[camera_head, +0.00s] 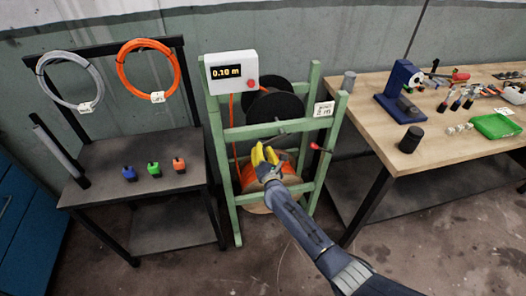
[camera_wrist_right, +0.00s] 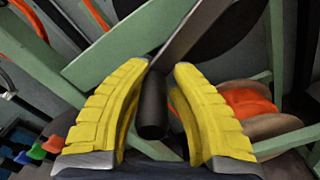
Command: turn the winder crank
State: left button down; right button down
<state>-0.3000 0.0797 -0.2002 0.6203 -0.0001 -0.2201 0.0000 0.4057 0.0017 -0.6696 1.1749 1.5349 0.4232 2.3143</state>
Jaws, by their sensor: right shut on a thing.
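The winder is a green frame (camera_head: 267,131) with a black reel (camera_head: 275,107) above and a wooden spool of orange cable (camera_head: 253,202) below. The crank has a flat grey arm (camera_wrist_right: 190,33) and a dark cylindrical handle (camera_wrist_right: 153,108). My right gripper (camera_head: 263,156) has yellow fingers and is at the front of the frame, before the spool. In the right wrist view its fingers (camera_wrist_right: 162,68) are closed on the handle, one on each side. In the head view the gripper hides the handle. My left gripper is in neither view.
A meter box (camera_head: 231,72) on the frame reads 0.10 m. A red-tipped lever (camera_head: 315,146) and a "2 m" sign (camera_head: 324,108) are at the frame's right side. A dark stand (camera_head: 140,152) with cable coils is left; a wooden workbench (camera_head: 375,130) with tools is right.

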jog(key=shift+a+r, duration=0.25)
jog(key=shift+a, duration=0.2)
jog(key=c, duration=1.3)
grip_release()
jog(key=shift+s+a, duration=0.1)
jog(key=shift+c, duration=0.2)
jog(key=shift+o, duration=0.7)
jog(key=shift+d+f, duration=0.1)
jog(key=shift+d, duration=0.15)
jog(key=shift+s+d+f, duration=0.1)
jog(key=shift+s+d, duration=0.15)
jog(key=shift+s, duration=0.25)
jog(key=v, duration=1)
jog(key=shift+s, duration=0.4)
